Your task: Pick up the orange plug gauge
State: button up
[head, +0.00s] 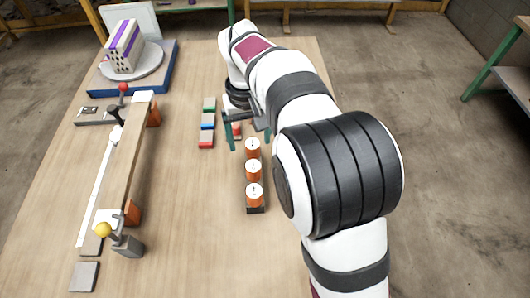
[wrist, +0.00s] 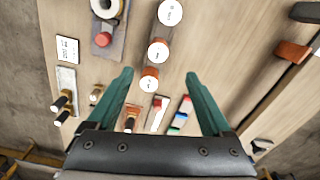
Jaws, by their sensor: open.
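Three orange cylinders with white round tops (head: 253,169) stand in a row on a dark narrow base, in front of my gripper (head: 248,130) in the head view. In the wrist view their white tops (wrist: 158,51) run from the top edge down between my fingertips. A small orange piece with a dark end (wrist: 131,111) lies nearer the palm, by the left finger. I cannot tell which orange piece is the plug gauge. My gripper (wrist: 160,76) is open, its two teal fingers wide apart with nothing held between them.
Coloured blocks (head: 207,127) lie left of the cylinders. A long beam fixture (head: 127,165) with orange supports and a yellow knob (head: 103,230) stands further left. A hollow brick (head: 124,47) sits on a round plate at the back left. The front table is mostly clear.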

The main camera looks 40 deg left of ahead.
aim_at(253, 166)
notch_tip(253, 166, down, 12)
jog(key=shift+w+d+f, duration=0.1)
jog(key=shift+d+f, duration=0.05)
jog(key=shift+f, duration=0.05)
grip_shut()
dwell(0.4)
